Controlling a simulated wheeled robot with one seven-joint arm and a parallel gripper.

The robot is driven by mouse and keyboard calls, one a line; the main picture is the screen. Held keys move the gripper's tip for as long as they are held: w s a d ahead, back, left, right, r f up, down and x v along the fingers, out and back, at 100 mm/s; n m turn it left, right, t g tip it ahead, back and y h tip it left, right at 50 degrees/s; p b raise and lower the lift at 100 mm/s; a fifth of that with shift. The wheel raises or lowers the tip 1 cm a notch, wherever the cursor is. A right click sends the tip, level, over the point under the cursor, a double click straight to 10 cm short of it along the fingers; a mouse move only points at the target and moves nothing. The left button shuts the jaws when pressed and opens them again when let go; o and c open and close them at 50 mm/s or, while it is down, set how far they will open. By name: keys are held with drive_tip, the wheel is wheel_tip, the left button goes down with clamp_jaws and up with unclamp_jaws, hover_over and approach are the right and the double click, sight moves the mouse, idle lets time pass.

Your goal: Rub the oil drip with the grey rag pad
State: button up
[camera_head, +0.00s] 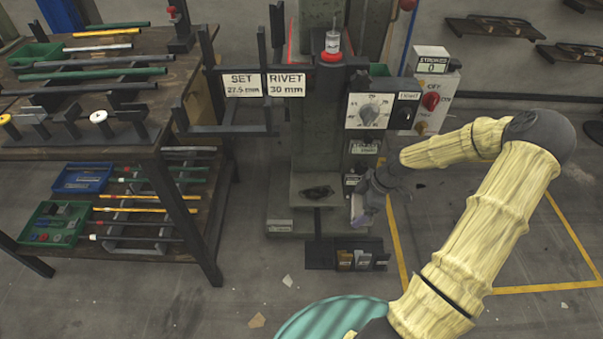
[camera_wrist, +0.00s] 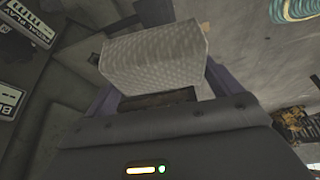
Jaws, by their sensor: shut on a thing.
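The grey rag pad (camera_wrist: 155,62) is a pale, textured block held between the purple fingers of my gripper (camera_wrist: 158,92) in the wrist view. In the head view my gripper (camera_head: 364,207) is beside the right side of the press base, and only a small pale part of the pad (camera_head: 357,211) shows. A dark, irregular patch (camera_head: 318,191) on the ledge of the press base looks like the oil drip. My gripper is to the right of this patch and apart from it. The wrist view does not clearly show the patch.
The press column (camera_head: 318,120) rises behind the ledge, with a control box (camera_head: 374,110) on its right side. A small dark tray with blocks (camera_head: 362,260) is on the floor in front. A workbench (camera_head: 130,150) with rods and bins stands left. Floor between is mostly clear.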

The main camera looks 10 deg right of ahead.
drive_tip(key=w+a+f+m+t+h, duration=0.1)
drive_tip(key=w+a+f+m, duration=0.1)
drive_tip(key=w+m, duration=0.2)
drive_tip(key=w+a+f+m+t+h+b, duration=0.1)
drive_tip(key=w+a+f+m, duration=0.2)
drive_tip(key=w+m, duration=0.1)
drive_tip(key=w+a+f+m+t+h, duration=0.1)
drive_tip(key=w+a+f+m, duration=0.1)
drive_tip(key=w+m, duration=0.3)
drive_tip(key=shift+w+a+f+h+b, duration=0.25)
drive_tip(key=shift+w+f+h+b, duration=0.15)
drive_tip(key=shift+w+f, duration=0.2)
drive_tip(key=w+a+r+m+h, duration=0.1)
drive_tip(key=w+a+r+m, duration=0.2)
drive_tip(key=w+a, duration=0.2)
drive_tip(key=shift+w+m, duration=0.4)
drive_tip(key=shift+w, duration=0.1)
drive_tip(key=shift+f, duration=0.15)
